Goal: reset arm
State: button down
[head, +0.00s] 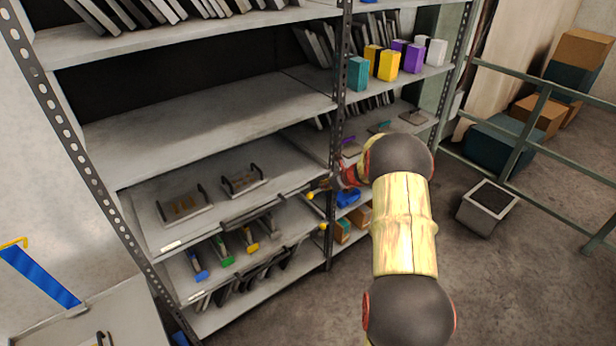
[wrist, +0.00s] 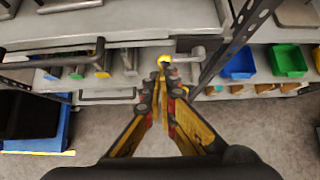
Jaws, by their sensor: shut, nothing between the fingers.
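My arm (head: 404,225) reaches from the bottom of the head view towards the metal shelving. My gripper (head: 314,192) is in front of the shelf's middle upright, near the front edge of a pull-out shelf. In the wrist view my gripper (wrist: 162,78) points at the shelf front, its yellow and black fingers together at the tips with nothing between them. A small yellow knob (wrist: 164,59) shows just past the fingertips; I cannot tell whether they touch it.
The pull-out shelf (head: 150,235) holds two dies with handles. Below are colored-handled tools (head: 223,250). Blue (wrist: 239,62) and green bins (wrist: 288,60) sit right of the upright. A railing (head: 525,140) and a grey box (head: 487,207) stand at right. Floor between is clear.

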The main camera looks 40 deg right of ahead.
jog(key=shift+s+r, duration=0.1)
jog(key=s+a+n+g+y, duration=0.3)
jog(key=s+a+n+g, duration=0.1)
jog(key=s+a+n, duration=0.95)
jog(key=s+a+r+n+h+b, duration=0.1)
jog(key=s+a+r+n+h, duration=0.2)
jog(key=s+a+r+n, duration=1.9)
jog(key=s+a+r, duration=0.2)
jog(key=s+a, duration=0.1)
jog(key=a, duration=0.3)
jog(key=shift+r+t+b, duration=0.25)
jog(key=shift+t+b, duration=0.05)
jog(key=shift+b, duration=0.1)
